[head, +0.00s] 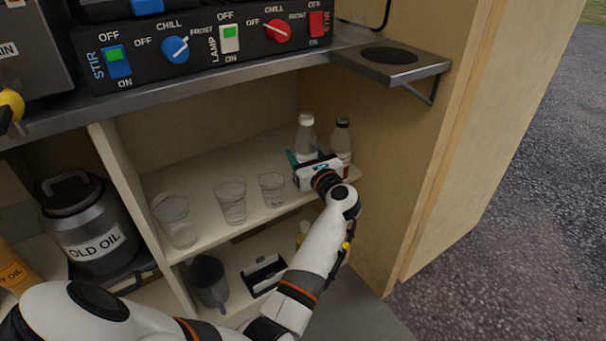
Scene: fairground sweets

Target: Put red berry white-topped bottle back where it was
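A white-topped bottle (305,134) stands upright near the right end of the cream shelf (210,205). Its lower part and any berry label are hidden behind my gripper. A dark-topped bottle (342,138) stands just to its right, with a little red showing low on it. My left gripper (306,160) reaches in from the front, right at the white-topped bottle. Teal parts show at its far side. The gripper body hides the fingertips, so I cannot tell whether they are closed on the bottle. My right gripper is not in view.
Clear cups (230,200) stand on the shelf left of the gripper. The wooden side wall (375,200) is close on the right. A counter with a switch panel (200,50) overhangs the shelf.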

